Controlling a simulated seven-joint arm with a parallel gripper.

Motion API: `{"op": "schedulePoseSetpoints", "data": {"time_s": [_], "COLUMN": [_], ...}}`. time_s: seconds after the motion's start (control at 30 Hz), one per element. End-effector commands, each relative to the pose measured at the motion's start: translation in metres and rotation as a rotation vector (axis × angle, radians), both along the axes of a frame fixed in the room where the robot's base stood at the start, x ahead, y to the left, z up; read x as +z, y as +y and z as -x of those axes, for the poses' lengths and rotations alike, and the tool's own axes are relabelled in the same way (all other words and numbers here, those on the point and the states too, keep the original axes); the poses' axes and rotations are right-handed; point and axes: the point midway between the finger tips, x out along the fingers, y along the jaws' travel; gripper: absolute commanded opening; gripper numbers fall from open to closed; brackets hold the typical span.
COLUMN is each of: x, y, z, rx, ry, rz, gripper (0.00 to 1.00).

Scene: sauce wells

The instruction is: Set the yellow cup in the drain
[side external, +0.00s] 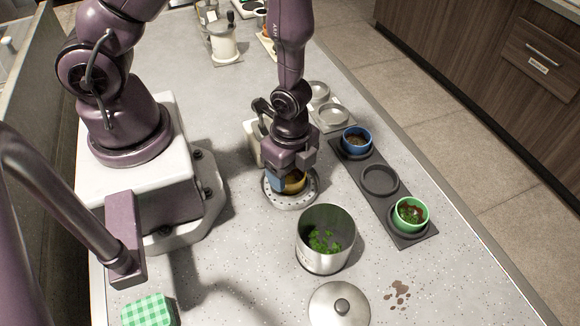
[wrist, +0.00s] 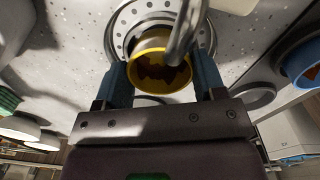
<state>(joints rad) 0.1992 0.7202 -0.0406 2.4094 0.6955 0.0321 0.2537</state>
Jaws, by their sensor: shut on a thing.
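The yellow cup (side external: 296,184) is between the fingers of my gripper (side external: 288,178), which is shut on it. In the wrist view the yellow cup (wrist: 150,88) shows dark reddish-brown contents, with a blue finger on each side. The drain (side external: 290,203) is a round metal ring with small holes, directly beneath the cup. It also shows behind the cup in the wrist view (wrist: 122,27). The cup looks roughly upright and lined up over the drain's middle. My fingers partly hide it, and I cannot tell whether it touches the drain.
A steel pot (side external: 325,246) with green leaves stands just in front of the drain. A dark tray (side external: 398,207) at right holds a blue cup (side external: 357,141), an empty well and a green cup (side external: 411,214). A lid (side external: 339,306) and brown spill (side external: 397,292) lie in front.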

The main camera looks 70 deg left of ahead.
Motion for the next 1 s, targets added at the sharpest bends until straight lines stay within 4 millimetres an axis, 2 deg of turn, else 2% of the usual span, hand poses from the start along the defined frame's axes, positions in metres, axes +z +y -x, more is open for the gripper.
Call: {"op": "schedulePoseSetpoints", "data": {"time_s": [0.47, 0.5, 0.6, 0.87, 1.0], "x": [-0.0064, -0.0061, -0.0060, -0.0054, 0.0030], "y": [-0.0003, -0.0003, -0.0003, -0.0002, -0.0004], "z": [0.0000, -0.0001, -0.0001, -0.0001, -0.0006], "rx": [-0.001, -0.001, -0.001, 0.000, 0.003], "ry": [0.000, 0.000, 0.000, 0.000, -0.002], "rz": [0.000, 0.000, 0.000, 0.001, 0.004], "gripper": [0.40, 0.73, 0.93, 0.93, 0.93]}}
